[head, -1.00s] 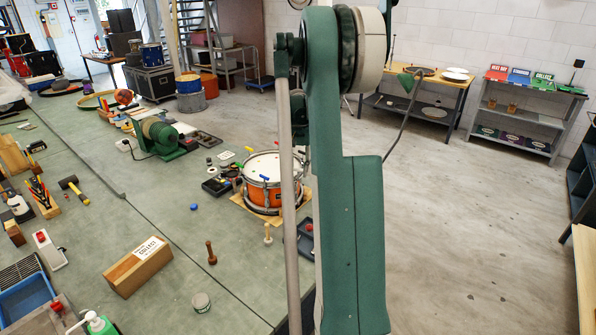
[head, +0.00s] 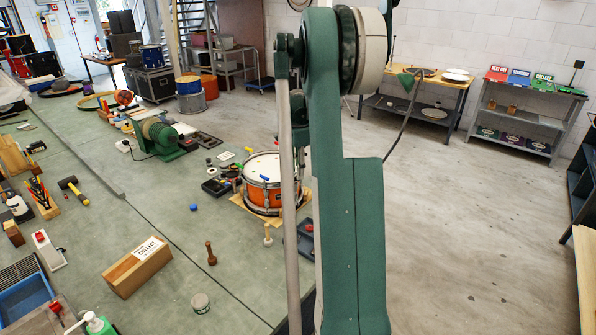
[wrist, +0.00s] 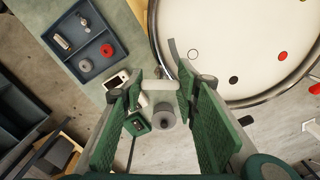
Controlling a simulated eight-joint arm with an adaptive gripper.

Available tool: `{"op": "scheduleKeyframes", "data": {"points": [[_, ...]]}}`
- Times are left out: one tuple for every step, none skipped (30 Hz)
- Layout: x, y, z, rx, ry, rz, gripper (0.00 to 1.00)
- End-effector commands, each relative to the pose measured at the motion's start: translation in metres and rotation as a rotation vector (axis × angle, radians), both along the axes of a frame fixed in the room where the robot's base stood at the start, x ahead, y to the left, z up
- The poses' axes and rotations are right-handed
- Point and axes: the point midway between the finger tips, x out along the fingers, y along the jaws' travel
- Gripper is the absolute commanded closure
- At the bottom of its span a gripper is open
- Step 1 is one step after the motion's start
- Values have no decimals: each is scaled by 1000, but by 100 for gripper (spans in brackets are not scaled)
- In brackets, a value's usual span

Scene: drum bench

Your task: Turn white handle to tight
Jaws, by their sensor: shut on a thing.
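The orange drum (head: 262,184) stands on a wooden board in the head view. In the wrist view its white drumhead (wrist: 215,50) and metal rim fill the top right. The white handle (wrist: 161,85) shows as a short pale bar at the rim's near side. My gripper (wrist: 161,82) is shut on it, with a green ribbed finger on either side. In the head view my arm hides the gripper and the white handle. I cannot read how tight the white handle is.
A dark tray (wrist: 84,45) with small parts lies left of the drum in the wrist view. A grey round piece (wrist: 165,118) and a green box (wrist: 137,123) lie below the fingers. A wooden peg (head: 211,253) stands on the bench, whose near part has free room.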

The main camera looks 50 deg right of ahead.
Motion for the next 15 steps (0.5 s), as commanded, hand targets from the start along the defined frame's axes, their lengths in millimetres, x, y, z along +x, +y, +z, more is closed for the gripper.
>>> {"op": "scheduleKeyframes", "data": {"points": [[0,-1,0,-1,-1,-42,81],[0,-1,1,-1,-1,-70,81],[0,-1,1,-1,-1,-108,81],[0,-1,1,-1,-1,-137,81],[0,-1,1,-1,-1,-165,81],[0,-1,1,-1,-1,-203,81],[0,-1,1,-1,-1,-232,81],[0,-1,1,-1,-1,-260,81],[0,-1,1,-1,-1,-298,81],[0,-1,1,-1,-1,-327,81],[0,-1,1,-1,-1,-355,81],[0,-1,1,-1,-1,-393,81],[0,-1,1,-1,-1,-422,81],[0,-1,1,-1,-1,-450,81],[0,-1,1,-1,-1,-488,81]]}}
